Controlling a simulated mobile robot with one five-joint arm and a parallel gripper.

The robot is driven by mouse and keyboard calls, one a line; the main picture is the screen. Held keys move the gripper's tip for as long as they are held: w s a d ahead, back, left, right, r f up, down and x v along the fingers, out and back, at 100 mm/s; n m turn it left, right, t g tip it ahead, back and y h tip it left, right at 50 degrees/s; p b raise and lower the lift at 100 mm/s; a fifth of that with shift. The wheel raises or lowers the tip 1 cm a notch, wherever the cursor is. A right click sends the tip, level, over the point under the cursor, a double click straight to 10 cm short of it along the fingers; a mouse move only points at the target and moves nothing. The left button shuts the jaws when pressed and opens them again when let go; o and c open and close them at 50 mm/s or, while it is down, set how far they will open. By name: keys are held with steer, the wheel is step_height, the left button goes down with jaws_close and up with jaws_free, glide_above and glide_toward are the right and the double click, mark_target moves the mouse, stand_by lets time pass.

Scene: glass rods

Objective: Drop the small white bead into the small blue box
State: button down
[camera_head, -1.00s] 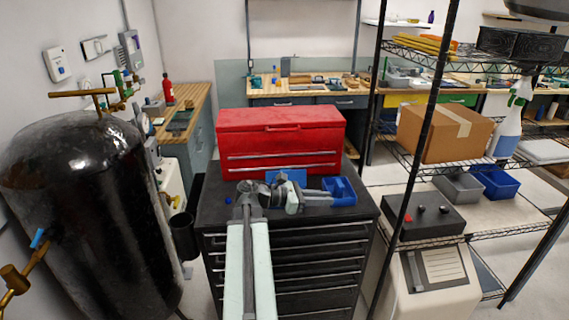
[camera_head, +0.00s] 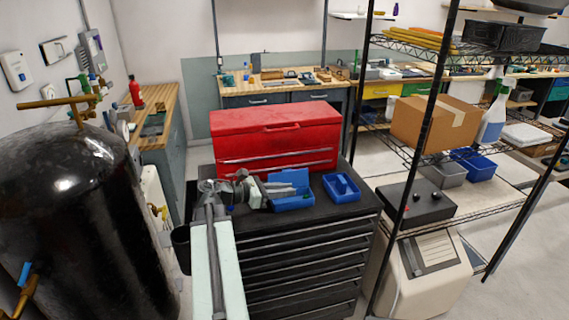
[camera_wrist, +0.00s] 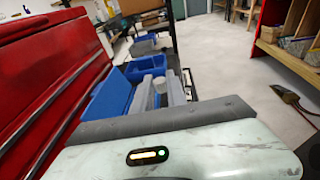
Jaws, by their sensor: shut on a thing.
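My gripper (camera_head: 275,189) is above the black cabinet top, with its fingertips at the left side of an open blue box (camera_head: 293,200) with a raised lid. In the wrist view my gripper (camera_wrist: 160,90) is shut on a small white bead (camera_wrist: 160,86) between its two grey fingers. The bead cannot be made out in the head view. In the wrist view the open blue box (camera_wrist: 108,100) lies left of the fingers, partly hidden. A second blue container, a divided tray (camera_head: 341,187), stands to its right; it also shows beyond the fingertips in the wrist view (camera_wrist: 132,70).
A red tool chest (camera_head: 272,140) stands behind the boxes on the black cabinet (camera_head: 300,255). A wire shelf with a post (camera_head: 425,130) rises at the right. A black tank (camera_head: 70,210) stands at the left. The cabinet top right of the divided tray is clear.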

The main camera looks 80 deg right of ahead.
steer(key=d+r+n+t+h+p, duration=0.3)
steer(key=d+r+p, duration=0.15)
steer(key=d, duration=0.35)
steer(key=f+b, duration=0.6)
steer(key=shift+w+d+b, duration=0.15)
steer(key=shift+w+b, duration=0.05)
steer(key=shift+b, duration=0.1)
steer(key=shift+r, duration=0.1)
steer(key=c, duration=1.3)
jaws_free()
steer(key=shift+r, duration=0.1)
steer(key=shift+o, duration=0.2)
